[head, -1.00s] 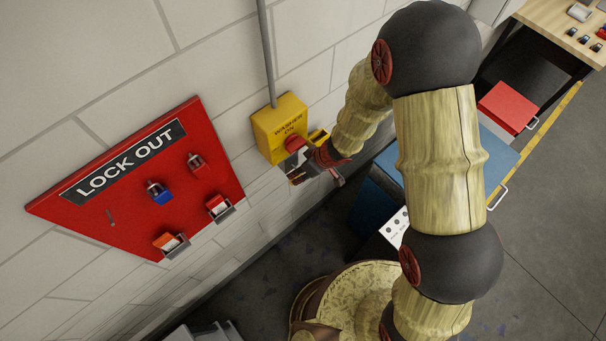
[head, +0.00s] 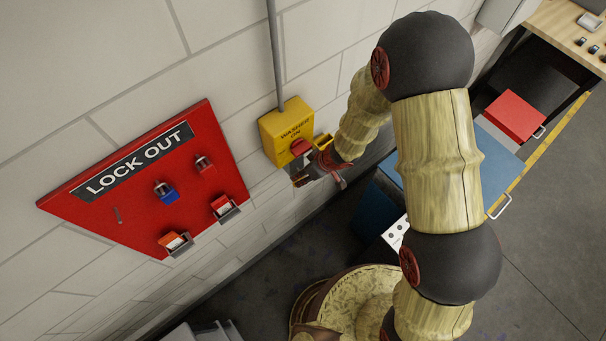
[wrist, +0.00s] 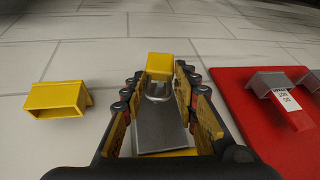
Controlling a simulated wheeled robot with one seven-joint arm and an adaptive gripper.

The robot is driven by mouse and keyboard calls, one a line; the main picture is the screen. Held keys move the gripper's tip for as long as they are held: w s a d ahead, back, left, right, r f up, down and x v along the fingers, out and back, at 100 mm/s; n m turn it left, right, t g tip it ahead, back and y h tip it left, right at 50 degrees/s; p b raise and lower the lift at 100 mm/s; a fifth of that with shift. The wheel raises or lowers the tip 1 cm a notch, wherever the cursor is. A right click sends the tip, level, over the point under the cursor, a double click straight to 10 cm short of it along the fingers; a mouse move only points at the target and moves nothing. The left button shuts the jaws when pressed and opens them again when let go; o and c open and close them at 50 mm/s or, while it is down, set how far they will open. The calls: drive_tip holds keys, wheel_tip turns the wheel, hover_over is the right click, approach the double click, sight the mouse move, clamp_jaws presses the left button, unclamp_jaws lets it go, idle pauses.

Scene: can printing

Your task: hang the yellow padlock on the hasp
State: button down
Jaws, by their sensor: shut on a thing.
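The yellow padlock (wrist: 160,65) is between my fingertips in the wrist view, its silver U-shaped shackle pointing down the picture. My gripper (wrist: 161,76) is shut on it. A flat grey plate (wrist: 156,120), which looks like the hasp, lies just below the shackle in that view; I cannot tell whether the shackle passes through it. In the head view my gripper (head: 316,168) is close beneath the yellow "WASHER ON" box (head: 285,128) and its red part (head: 301,147). The padlock cannot be made out there.
The red LOCK OUT board (head: 110,215) on the wall holds several padlocks and brackets. A yellow open bracket (wrist: 57,100) on the wall is empty. A blue cabinet (head: 455,170) and a red box (head: 515,115) stand at the right. A grey pipe rises from the switch box.

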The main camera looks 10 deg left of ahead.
drive_tip(key=c, duration=1.3)
unclamp_jaws()
drive_tip(key=v, duration=1.2)
